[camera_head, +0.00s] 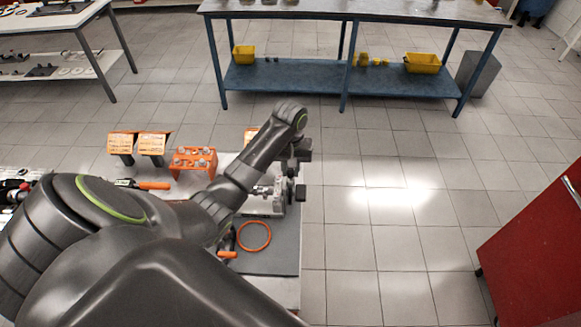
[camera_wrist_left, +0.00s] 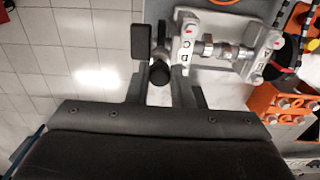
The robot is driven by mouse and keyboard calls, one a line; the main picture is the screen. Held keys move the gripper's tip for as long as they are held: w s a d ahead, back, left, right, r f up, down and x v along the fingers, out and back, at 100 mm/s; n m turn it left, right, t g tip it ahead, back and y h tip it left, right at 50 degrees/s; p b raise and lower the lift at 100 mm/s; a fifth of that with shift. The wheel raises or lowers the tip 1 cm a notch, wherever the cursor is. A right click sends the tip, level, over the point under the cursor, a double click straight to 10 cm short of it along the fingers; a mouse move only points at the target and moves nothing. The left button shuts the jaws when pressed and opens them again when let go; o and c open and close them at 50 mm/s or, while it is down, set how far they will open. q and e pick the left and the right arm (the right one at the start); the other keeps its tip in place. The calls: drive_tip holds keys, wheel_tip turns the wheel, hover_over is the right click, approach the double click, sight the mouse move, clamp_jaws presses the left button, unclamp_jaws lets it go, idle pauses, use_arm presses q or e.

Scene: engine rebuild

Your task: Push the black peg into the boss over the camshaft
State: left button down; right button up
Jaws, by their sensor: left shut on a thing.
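My left gripper (camera_head: 299,172) reaches from the left over the end of the grey camshaft housing (camera_head: 264,206). In the left wrist view my left gripper (camera_wrist_left: 162,60) is shut on the black peg (camera_wrist_left: 158,71), whose round dark end shows between the fingers. The peg is beside the grey boss (camera_wrist_left: 187,50) at the left end of the housing; how deep it sits in the boss cannot be told. The camshaft (camera_wrist_left: 222,50) lies across the housing, to the right of the boss. The peg is hidden in the head view. My right gripper is not in view.
An orange ring (camera_head: 254,236) lies on the grey mat (camera_head: 280,262) in front of the housing. An orange rack (camera_head: 194,160) and two orange-topped stands (camera_head: 121,143) are at the table's back left. A red cabinet (camera_head: 535,250) stands at right. Floor beyond the table's right edge is clear.

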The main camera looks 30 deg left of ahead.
use_arm(q)
drive_tip(key=shift+f, duration=0.85)
drive_tip(key=c, duration=1.5)
unclamp_jaws()
drive_tip(key=shift+r, duration=0.2)
drive_tip(key=shift+r+p, duration=0.35)
drive_tip(key=shift+r, duration=0.85)
drive_tip(key=shift+r, duration=0.1)
drive_tip(key=o, duration=0.5)
